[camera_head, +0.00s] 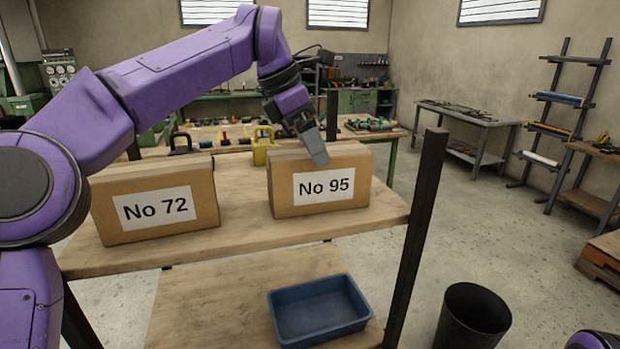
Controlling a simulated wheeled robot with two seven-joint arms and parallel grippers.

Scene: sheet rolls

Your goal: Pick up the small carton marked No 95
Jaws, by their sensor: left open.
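The small carton marked No 95 (285,200) stands upright on the right part of the wooden shelf (245,237). Its white label faces me. My left gripper (318,158) reaches down from above and overlaps the carton's top front edge in the picture. I cannot tell whether it touches the carton. It is open and holds nothing that I can see. Another carton, marked No 72 (110,229), stands on the left part of the same shelf. My right gripper is not in view.
A dark upright post (418,225) stands at the shelf's right end. A blue tray (345,327) sits on the lower shelf (215,300). A yellow item (261,155) stands behind the cartons. A black bin (472,312) is on the floor. The shelf between the cartons is clear.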

